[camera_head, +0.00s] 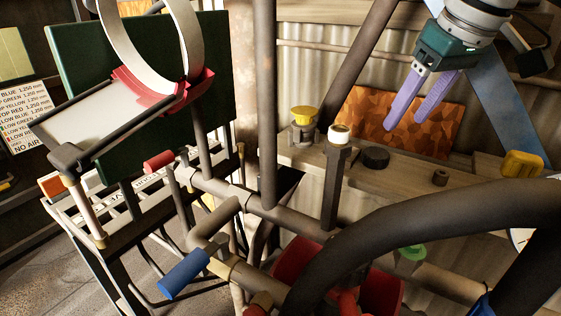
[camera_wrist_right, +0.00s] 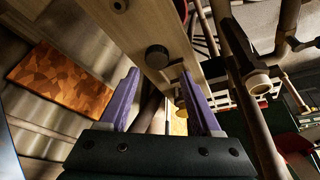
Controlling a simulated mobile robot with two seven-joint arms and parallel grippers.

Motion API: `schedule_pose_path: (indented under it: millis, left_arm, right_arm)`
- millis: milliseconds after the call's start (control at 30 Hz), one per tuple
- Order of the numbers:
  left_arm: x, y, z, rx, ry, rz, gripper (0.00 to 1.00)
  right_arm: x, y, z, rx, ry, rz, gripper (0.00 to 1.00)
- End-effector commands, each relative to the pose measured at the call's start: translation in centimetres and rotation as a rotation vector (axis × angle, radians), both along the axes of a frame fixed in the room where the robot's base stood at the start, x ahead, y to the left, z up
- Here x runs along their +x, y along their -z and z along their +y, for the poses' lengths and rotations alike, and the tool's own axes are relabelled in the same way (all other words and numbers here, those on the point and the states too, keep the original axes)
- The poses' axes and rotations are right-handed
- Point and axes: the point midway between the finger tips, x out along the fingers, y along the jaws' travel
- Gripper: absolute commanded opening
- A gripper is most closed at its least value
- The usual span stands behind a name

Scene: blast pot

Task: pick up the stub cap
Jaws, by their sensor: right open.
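No part is labelled as the stub cap. A dark, flat, round cap (camera_head: 376,158) lies on the wooden bench (camera_head: 300,157); it also shows in the right wrist view (camera_wrist_right: 157,57). A dark upright post (camera_head: 335,185) stands in front of the bench with a cream round top (camera_head: 339,133), also seen in the right wrist view (camera_wrist_right: 257,84). I cannot tell which of these is the stub cap. My right gripper (camera_head: 403,123) is open and empty, its purple fingers pointing down above the bench. In the right wrist view the dark cap appears between the fingertips (camera_wrist_right: 160,74), beyond them.
A yellow knob (camera_head: 304,115) stands on the bench left of the cap, and a small brown ring (camera_head: 440,177) sits to its right. An orange patterned panel (camera_head: 405,122) leans behind. A thick dark hose (camera_head: 400,225) and several pipes cross the front.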

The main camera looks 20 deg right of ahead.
Motion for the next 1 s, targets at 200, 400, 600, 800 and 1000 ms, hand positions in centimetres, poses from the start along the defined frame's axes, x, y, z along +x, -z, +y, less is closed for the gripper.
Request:
schedule_pose_path:
  millis: [200,400,600,800,1000]
  left_arm:
    - [0.0,1.8,0.0,0.0,0.0,-0.001,1.0]
    - [0.0,1.8,0.0,0.0,0.0,-0.002,1.0]
    - [0.0,1.9,0.0,0.0,0.0,-0.002,1.0]
    - [0.0,2.3,0.0,0.0,0.0,-0.002,1.0]
    - [0.0,3.1,0.0,0.0,0.0,-0.002,1.0]
  right_arm:
    - [1.0,1.0,-1.0,0.02,0.03,-0.009,0.65]
    - [2.2,3.6,-0.9,0.02,0.029,-0.01,0.65]
    - [2.7,4.9,-0.9,0.018,0.029,-0.01,0.65]
    - [3.7,7.3,-0.8,0.019,0.028,-0.009,0.65]
    - [4.5,9.0,-0.8,0.018,0.028,-0.011,0.65]
